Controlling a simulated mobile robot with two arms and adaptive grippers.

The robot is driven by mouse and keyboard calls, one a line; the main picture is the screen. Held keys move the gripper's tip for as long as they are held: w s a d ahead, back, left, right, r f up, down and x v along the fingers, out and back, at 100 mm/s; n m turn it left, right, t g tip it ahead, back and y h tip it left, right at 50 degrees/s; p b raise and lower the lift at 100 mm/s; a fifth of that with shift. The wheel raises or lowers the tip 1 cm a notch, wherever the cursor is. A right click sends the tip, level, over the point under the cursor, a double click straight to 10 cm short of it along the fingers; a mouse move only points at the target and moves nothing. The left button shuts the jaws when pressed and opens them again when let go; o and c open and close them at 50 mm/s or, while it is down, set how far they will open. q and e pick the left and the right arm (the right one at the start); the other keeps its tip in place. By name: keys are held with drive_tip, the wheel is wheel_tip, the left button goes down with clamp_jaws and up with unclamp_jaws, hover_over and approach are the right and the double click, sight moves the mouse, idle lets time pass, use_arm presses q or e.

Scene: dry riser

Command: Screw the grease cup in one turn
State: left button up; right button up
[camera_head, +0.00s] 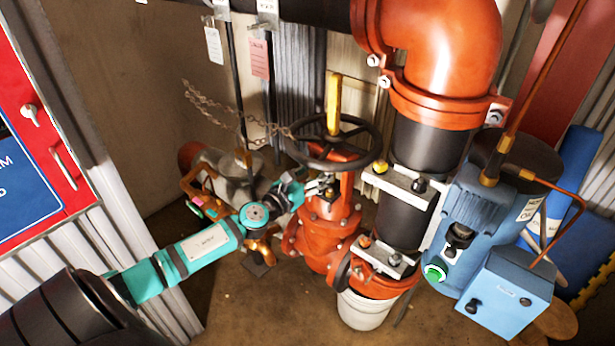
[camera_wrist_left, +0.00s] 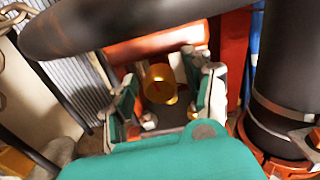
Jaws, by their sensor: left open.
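The brass-yellow grease cup (camera_wrist_left: 161,80) shows in the left wrist view, on the red valve body (camera_head: 323,220) below the black handwheel. My left gripper (camera_wrist_left: 168,92) is open, with one finger on each side of the cup in that view. I see no clear contact between the fingers and the cup, and cannot tell how deep it sits between them. In the head view my left gripper (camera_head: 318,188) is at the valve's neck, just under the handwheel, and the cup is not clearly visible there. My right gripper is not in view.
The black handwheel (camera_head: 300,153) with its yellow stem (camera_head: 333,104) is close above my left gripper. A large dark pipe (camera_head: 403,222) and blue pump (camera_head: 484,211) stand to the right. Chains (camera_head: 225,113) hang behind. A white bucket (camera_head: 364,311) is below.

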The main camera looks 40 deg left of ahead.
use_arm(q)
drive_tip(key=s, duration=1.2)
drive_tip(key=shift+a, duration=0.45)
drive_tip(key=shift+w, duration=0.1)
